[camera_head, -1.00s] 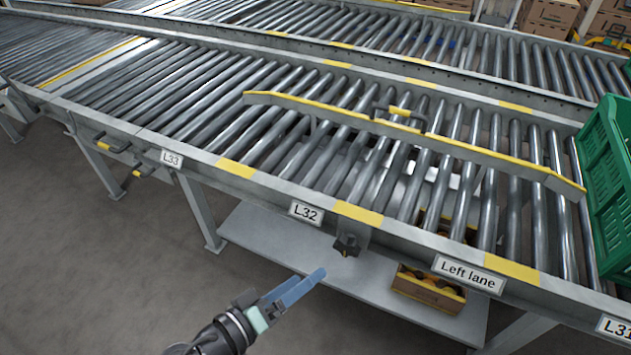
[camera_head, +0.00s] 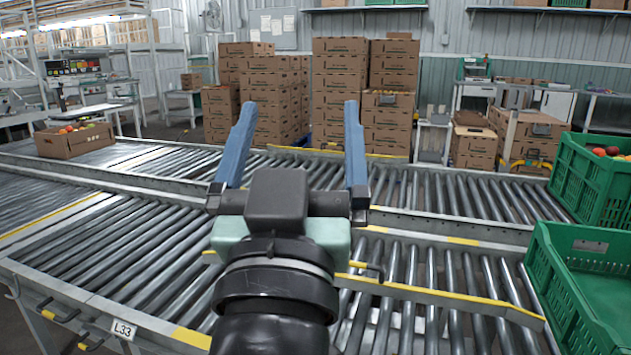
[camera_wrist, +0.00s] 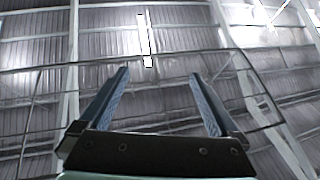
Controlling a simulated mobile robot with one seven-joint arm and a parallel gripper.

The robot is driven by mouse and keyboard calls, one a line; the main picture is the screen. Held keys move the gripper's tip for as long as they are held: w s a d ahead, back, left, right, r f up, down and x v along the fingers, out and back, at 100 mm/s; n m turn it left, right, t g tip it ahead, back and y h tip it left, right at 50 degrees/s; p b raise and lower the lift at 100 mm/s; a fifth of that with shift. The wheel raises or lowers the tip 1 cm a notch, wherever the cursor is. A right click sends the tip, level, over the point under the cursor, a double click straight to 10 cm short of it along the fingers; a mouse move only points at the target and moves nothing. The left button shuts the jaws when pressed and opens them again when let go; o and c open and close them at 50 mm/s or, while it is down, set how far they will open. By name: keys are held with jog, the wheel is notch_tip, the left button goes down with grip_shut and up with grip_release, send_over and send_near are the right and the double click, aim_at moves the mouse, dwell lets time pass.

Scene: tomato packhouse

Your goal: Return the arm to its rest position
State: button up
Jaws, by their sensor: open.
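My gripper (camera_head: 294,140) is raised in front of the head camera, above the roller conveyor (camera_head: 120,255). Its two blue fingers stand upright, wide apart, with nothing between them. In the wrist view, the gripper (camera_wrist: 158,80) points up at the roof, and both fingers are apart and empty. My arm and gripper hide the middle of the conveyor and part of the yellow-edged diverter bar (camera_head: 430,293).
Green crates stand at the right, a near empty-looking one (camera_head: 565,300) and a farther one (camera_head: 590,190) holding tomatoes. An open carton (camera_head: 75,143) of produce sits on the far left rollers. Stacked cartons (camera_head: 340,95) stand behind. The near left rollers are clear.

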jog(key=s+d+r+t+y, duration=0.15)
jog(key=s+r+t, duration=0.25)
jog(key=s+r, duration=0.6)
notch_tip(320, 180, up, 37)
jog(key=w+p, duration=0.1)
jog(key=p, duration=3.7)
jog(key=shift+w, duration=0.35)
